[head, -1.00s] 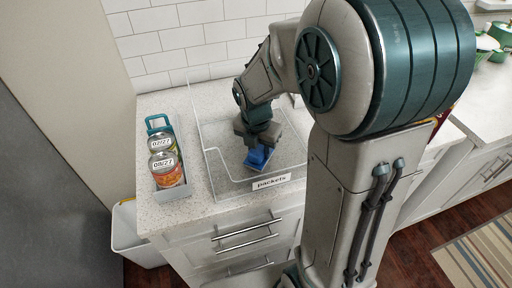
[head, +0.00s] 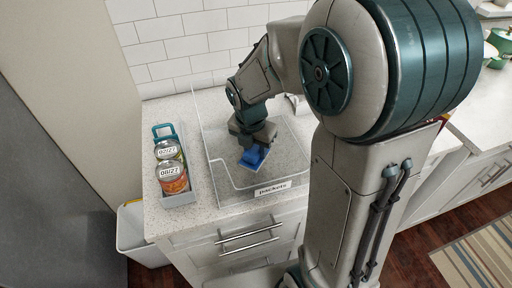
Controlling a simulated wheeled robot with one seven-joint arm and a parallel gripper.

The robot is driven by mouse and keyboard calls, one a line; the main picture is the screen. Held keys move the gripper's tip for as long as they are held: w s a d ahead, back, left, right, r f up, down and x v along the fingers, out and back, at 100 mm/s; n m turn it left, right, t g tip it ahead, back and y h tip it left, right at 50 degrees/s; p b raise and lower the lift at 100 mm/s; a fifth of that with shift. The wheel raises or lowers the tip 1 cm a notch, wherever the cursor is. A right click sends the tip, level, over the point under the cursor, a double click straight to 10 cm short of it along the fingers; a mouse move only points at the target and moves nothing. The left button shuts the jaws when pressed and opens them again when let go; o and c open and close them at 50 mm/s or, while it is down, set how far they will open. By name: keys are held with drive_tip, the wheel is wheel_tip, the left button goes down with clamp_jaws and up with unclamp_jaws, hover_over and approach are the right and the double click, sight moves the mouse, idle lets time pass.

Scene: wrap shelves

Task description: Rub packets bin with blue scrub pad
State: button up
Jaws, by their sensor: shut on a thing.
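The packets bin (head: 222,176) is a clear, open-topped bin on the speckled counter, with a white "packets" label (head: 271,189) on its front. The blue scrub pad (head: 253,158) is inside the bin, low near its floor, towards the front middle. My gripper (head: 252,146) points down into the bin and is shut on the pad. The fingers are partly hidden by the wrist, and I cannot tell for sure whether the pad touches the bin floor. No packets are visible in the bin.
Left of the bin, a narrow grey tray (head: 177,201) holds two labelled cans (head: 172,176) and a teal-handled item (head: 163,131). A tiled wall stands behind. A white waste bin (head: 140,237) is on the floor at left. My arm hides the counter at right.

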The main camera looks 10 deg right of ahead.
drive_tip(key=shift+r+p, duration=1.5)
drive_tip(key=shift+r, duration=0.5)
